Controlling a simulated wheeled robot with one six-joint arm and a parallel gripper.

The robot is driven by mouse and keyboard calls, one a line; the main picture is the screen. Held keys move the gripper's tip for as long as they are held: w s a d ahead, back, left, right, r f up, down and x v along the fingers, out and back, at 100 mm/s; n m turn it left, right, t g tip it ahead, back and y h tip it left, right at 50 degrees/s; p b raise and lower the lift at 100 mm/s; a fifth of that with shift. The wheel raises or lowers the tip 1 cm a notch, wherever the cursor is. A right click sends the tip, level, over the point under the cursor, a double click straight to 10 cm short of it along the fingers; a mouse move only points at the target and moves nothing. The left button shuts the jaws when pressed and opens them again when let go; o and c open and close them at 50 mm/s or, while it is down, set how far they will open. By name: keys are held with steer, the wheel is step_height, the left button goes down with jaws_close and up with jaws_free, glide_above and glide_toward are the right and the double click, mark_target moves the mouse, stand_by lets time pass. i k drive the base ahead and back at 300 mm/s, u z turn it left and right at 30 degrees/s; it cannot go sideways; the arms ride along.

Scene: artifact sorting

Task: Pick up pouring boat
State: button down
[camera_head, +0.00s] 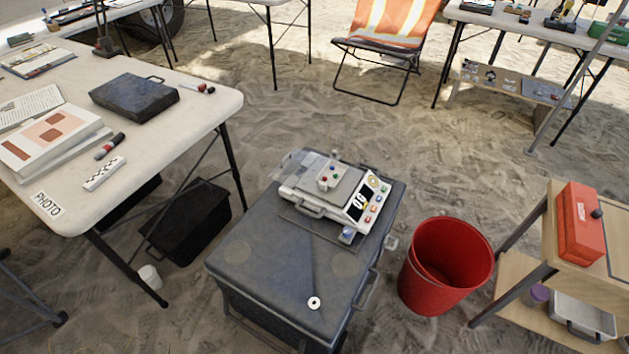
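I cannot make out anything that is clearly a pouring boat. A white instrument (317,210) with buttons, a grey plate and a clear cover stands on a dark blue-grey case (262,274) in the middle. A small block with coloured knobs (330,177) is on its plate. My gripper is not in view.
A red bucket (445,262) stands on the sand right of the case. A wooden shelf unit (530,283) holds a red box (580,222). A cluttered white table (190,112) fills the left. An orange folding chair (390,25) stands behind. Open sand lies between.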

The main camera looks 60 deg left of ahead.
mark_target(340, 168)
steer(key=u, duration=3.35)
steer(key=k, duration=0.95)
steer(key=z, duration=1)
steer(key=i, duration=0.95)
steer(key=u, duration=0.05)
steer(key=k, duration=0.1)
steer(key=u, duration=0.6)
steer(key=i, duration=0.35)
steer(key=z, duration=0.25)
